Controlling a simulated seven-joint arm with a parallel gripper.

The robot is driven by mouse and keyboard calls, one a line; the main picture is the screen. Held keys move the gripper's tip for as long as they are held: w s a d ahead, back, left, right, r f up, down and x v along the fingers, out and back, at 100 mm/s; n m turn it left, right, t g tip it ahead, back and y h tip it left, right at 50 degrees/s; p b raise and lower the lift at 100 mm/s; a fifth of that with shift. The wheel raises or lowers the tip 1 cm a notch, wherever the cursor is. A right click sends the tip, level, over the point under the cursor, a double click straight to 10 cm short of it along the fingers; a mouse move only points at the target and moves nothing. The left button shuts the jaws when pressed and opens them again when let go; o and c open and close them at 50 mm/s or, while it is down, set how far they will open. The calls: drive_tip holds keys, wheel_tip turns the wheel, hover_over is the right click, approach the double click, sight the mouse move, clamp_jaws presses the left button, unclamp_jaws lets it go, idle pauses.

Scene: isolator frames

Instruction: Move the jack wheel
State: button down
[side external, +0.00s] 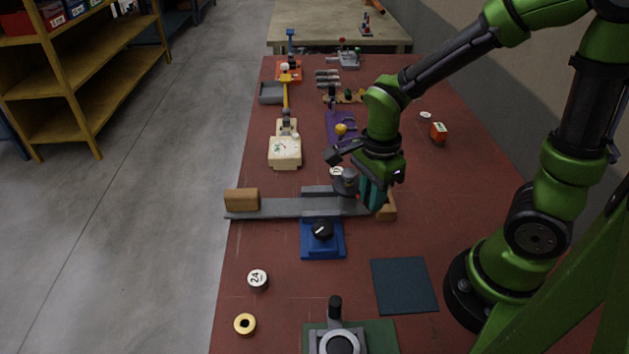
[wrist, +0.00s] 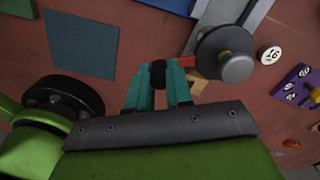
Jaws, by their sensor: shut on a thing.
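The jack wheel appears to be the grey round piece (side external: 347,182) on the long grey bar. My gripper (side external: 372,194) is low over the right part of the bar, beside the wheel. In the wrist view, the teal fingers of my gripper (wrist: 158,82) are shut on the dark grip. The fingers partly hide the grip, and the far side of the wheel is hidden in the side view.
Wooden blocks stand at the bar's left (side external: 241,200) and right ends. A blue base with a black knob (side external: 322,233) stands in front. A dark square mat (side external: 404,286) lies front right. A white balance-like device (side external: 285,151) and a purple fixture (side external: 338,125) stand behind.

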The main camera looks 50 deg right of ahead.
drive_tip(key=shift+w+a+m, duration=0.45)
drive_tip(key=shift+a+m, duration=0.2)
drive_tip(key=shift+m, duration=0.55)
drive_tip(key=shift+w+a+m, duration=0.5)
drive_tip(key=shift+a+m, duration=0.1)
drive_tip(key=shift+m, duration=0.6)
drive_tip(key=shift+w+a+m, duration=0.45)
drive_tip(key=shift+a+m, duration=0.2)
drive_tip(key=shift+m, duration=0.55)
drive_tip(key=c, duration=1)
unclamp_jaws()
drive_tip(key=shift+r, duration=0.1)
wheel_tip(320, 180, up, 17)
drive_tip(key=shift+f, duration=0.1)
